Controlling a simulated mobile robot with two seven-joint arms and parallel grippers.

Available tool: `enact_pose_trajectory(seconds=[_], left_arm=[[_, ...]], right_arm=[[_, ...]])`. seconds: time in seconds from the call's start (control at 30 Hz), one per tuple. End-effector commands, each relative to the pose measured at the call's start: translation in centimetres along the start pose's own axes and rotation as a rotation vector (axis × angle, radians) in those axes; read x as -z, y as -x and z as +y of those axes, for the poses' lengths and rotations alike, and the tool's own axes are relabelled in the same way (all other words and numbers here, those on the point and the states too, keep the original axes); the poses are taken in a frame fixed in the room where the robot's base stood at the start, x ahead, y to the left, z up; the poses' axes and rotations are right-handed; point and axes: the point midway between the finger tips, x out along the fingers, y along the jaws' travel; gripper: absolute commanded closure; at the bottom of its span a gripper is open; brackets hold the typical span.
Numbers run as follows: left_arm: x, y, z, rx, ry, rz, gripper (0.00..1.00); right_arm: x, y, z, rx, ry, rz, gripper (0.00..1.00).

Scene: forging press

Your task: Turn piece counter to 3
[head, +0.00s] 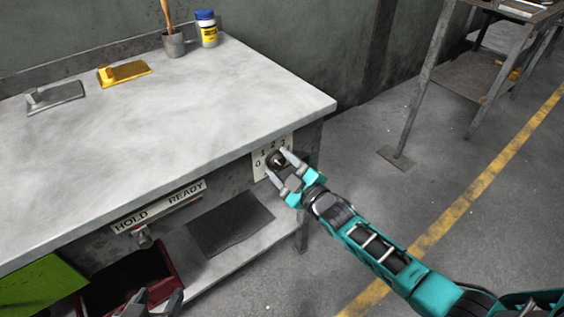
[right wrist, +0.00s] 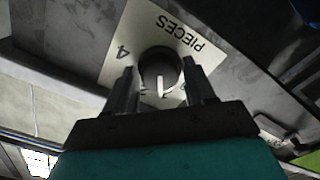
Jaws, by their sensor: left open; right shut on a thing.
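The piece counter is a dark round knob (head: 278,158) on a pale plate (head: 259,170) at the bench front's right end. My right gripper (head: 284,165) is shut on the knob, a finger on each side. In the right wrist view the knob (right wrist: 160,68) sits between the fingers, with PIECES and a 4 readable on the plate (right wrist: 140,28). Its white pointer line points down the picture; the digit there is partly hidden and unclear. My left gripper (head: 157,302) is open, low at the bottom edge.
A HOLD/READY strip (head: 160,205) with a lever is left of the counter. A dark red bin (head: 175,270) is below. The bench top (head: 200,110) carries a grey and a yellow block, a cup and a bottle.

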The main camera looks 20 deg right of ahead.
Motion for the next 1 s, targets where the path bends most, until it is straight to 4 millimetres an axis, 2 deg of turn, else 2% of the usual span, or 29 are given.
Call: enact_pose_trajectory(seconds=[0.33, 1.0], left_arm=[[0.82, 0.54, 0.24, 0.0, 0.011, 0.0, 0.38], [0.97, 0.82, 0.09, 0.0, 0.002, -0.003, 0.38]], right_arm=[[0.05, 0.03, 0.04, 0.001, -0.33, -0.001, 0.76], [-0.05, 0.04, -0.05, 0.001, -0.952, -0.001, 0.76]])
